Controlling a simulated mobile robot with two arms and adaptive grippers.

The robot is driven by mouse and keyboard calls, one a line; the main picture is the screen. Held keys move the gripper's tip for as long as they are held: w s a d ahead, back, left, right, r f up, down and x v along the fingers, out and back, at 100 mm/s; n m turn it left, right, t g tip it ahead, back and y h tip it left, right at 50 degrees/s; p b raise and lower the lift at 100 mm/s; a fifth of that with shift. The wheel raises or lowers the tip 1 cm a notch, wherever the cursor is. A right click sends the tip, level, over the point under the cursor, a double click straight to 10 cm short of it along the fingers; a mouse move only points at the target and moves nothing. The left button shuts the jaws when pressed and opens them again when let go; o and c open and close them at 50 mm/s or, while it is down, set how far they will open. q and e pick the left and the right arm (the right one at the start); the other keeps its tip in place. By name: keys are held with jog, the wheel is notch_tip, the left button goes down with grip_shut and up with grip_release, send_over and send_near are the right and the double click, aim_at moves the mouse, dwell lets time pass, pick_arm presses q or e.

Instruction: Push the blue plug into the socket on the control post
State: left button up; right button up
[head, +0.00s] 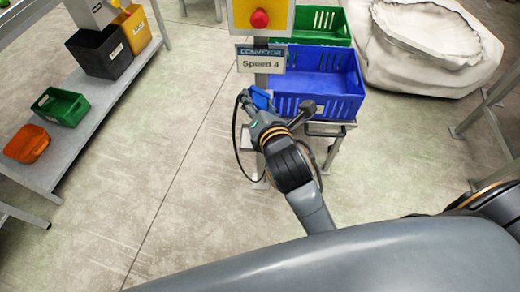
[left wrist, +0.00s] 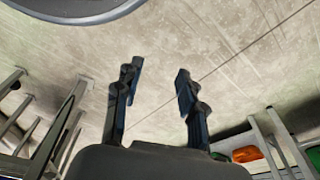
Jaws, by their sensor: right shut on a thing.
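The control post (head: 262,60) stands at top centre in the head view, with a yellow box (head: 245,14), a red button and a "Conveyor Speed 4" sign. My right gripper (head: 257,113) is at the post just below the sign, shut on the blue plug (head: 262,98). A black cable (head: 237,140) loops down beside the gripper. I cannot make out the socket, nor whether the plug touches it; the gripper and sign crowd that spot. My left gripper (left wrist: 158,72) shows only in the left wrist view, open and empty above the floor.
A blue crate (head: 335,85) and a green crate (head: 325,22) stand right of the post on a metal stand. A white sack (head: 385,70) lies at top right. A shelf with green (head: 62,105), orange (head: 26,143) and black bins is at left. Floor between is clear.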

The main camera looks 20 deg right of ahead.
pick_arm(q)
jog(key=w+r+t+b, duration=0.1)
jog(key=w+r+b, duration=0.2)
jog(key=b, duration=1.5)
jog(key=w, duration=0.3)
jog(key=shift+d+r, duration=0.15)
jog(key=shift+d, duration=0.15)
pick_arm(e)
jog(key=w+d+f+m+t+y, duration=0.1)
jog(key=f+m, duration=0.3)
jog(key=f, duration=0.6)
jog(key=w+d+f+m+t+y, duration=0.1)
jog(key=w+f+m+t, duration=0.1)
jog(key=f, duration=0.8)
jog(key=shift+w+m, duration=0.8)
jog(key=shift+m, duration=0.3)
jog(key=shift+f, duration=0.1)
pick_arm(q)
jog(key=shift+r, duration=0.1)
pick_arm(e)
jog(key=shift+w, duration=0.1)
